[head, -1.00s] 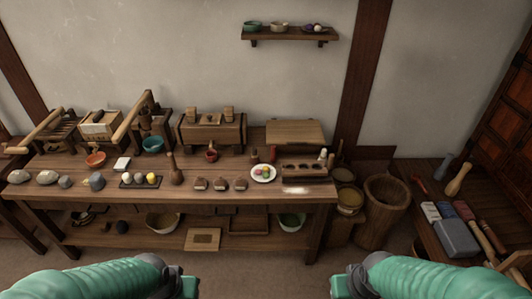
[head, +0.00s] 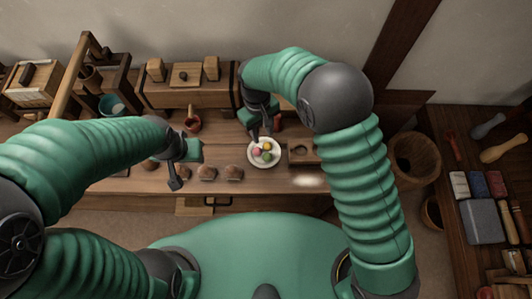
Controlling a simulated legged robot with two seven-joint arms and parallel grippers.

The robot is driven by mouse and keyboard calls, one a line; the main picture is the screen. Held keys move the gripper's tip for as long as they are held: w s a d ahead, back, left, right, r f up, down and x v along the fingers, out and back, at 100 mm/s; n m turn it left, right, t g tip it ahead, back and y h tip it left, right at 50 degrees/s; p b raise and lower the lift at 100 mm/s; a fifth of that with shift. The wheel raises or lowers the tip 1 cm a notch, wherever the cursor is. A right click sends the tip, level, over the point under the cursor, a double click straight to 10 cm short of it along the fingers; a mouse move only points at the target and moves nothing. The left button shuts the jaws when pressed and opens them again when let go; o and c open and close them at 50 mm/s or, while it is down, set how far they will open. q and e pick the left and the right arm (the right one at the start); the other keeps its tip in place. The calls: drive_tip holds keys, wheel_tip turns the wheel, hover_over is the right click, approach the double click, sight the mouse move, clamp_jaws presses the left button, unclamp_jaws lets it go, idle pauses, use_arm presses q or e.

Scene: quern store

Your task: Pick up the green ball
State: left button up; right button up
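A white plate (head: 251,160) sits on the wooden bench and holds several small balls. The green ball (head: 267,156) lies on it, close beside a pink ball (head: 257,153) and a yellow ball (head: 267,146). My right gripper (head: 263,135) points down over the back edge of the plate, its two fingers apart with nothing seen between them. It is just behind the balls and does not appear to touch the green one. My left gripper (head: 174,184) hangs over the bench's front, left of the plate; its finger gap cannot be made out.
A wooden block with hollows (head: 303,153) stands right of the plate. Brown lumps (head: 206,172) lie to its left, and a small red-brown pot (head: 193,122) behind them. A wooden chest (head: 190,97) stands at the back. A side table (head: 470,180) with tools is at the right.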

sight(267, 156)
drive_tip(key=f, duration=0.4)
drive_tip(key=s+d+f, duration=0.1)
drive_tip(key=f, duration=0.8)
drive_tip(key=shift+s+d+p, duration=0.2)
drive_tip(key=shift+s+p, duration=0.15)
drive_tip(key=shift+d, duration=0.1)
clamp_jaws()
